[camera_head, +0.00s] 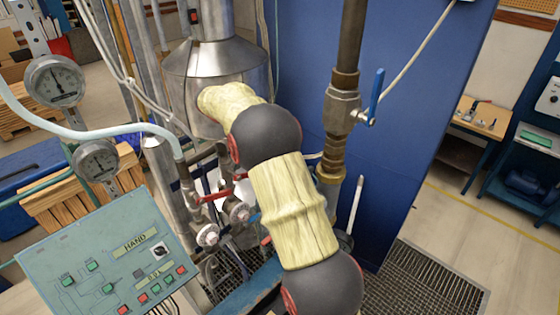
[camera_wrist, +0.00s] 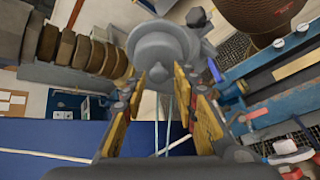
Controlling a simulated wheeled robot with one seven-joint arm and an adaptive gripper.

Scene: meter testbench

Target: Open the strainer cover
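In the wrist view, a grey round part with a stepped, disc-like face (camera_wrist: 163,50) is at the top centre; it looks like the strainer cover, though I cannot be sure. My gripper (camera_wrist: 160,76) points at it, with its two yellow-padded fingers spread apart. The fingertips are at the lower left and lower right edges of the round part. I cannot tell whether they touch it. Nothing is clearly clamped between the pads. In the head view, my own arm crosses the middle and hides my gripper and the cover.
A teal control panel (camera_head: 108,262) stands at the lower left, with gauges (camera_head: 55,82) above it. A vertical pipe with a blue-handled valve (camera_head: 342,105) is right of my arm. A metal vessel (camera_head: 215,60) stands behind it. Floor grating (camera_head: 430,280) lies at the lower right.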

